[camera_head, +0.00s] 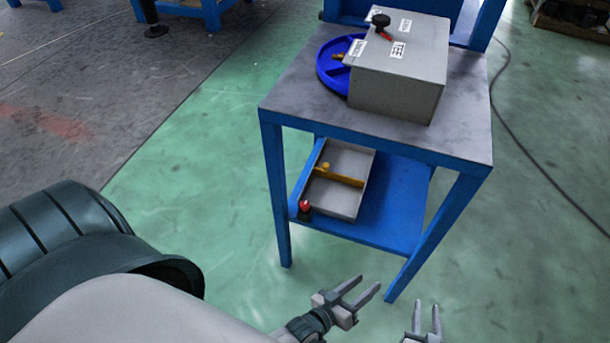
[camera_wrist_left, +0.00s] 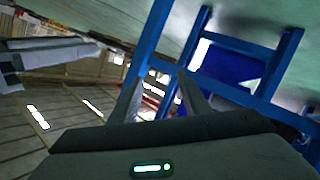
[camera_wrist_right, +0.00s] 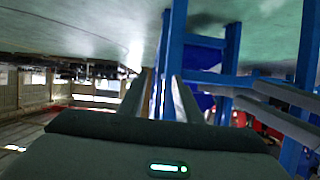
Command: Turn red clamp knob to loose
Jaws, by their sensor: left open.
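A grey box (camera_head: 400,75) stands on the blue-framed table. On its top is a black knob (camera_head: 380,20) with a red pointer (camera_head: 386,36), which points toward the lower right. White labels surround the knob, too small to read surely. A small red-topped black knob (camera_head: 305,206) is at the near left corner of the lower shelf; I cannot tell which is the clamp knob. My left gripper (camera_head: 369,282) is open and empty, in front of the table and below its top. My right gripper (camera_head: 426,304) is open and empty to its right. Neither touches anything.
The grey table top (camera_head: 310,95) has blue legs. On the blue lower shelf (camera_head: 385,215) sits a grey tray (camera_head: 347,160) with a yellow bar. A cable lies on the floor at right. Green floor at left is clear.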

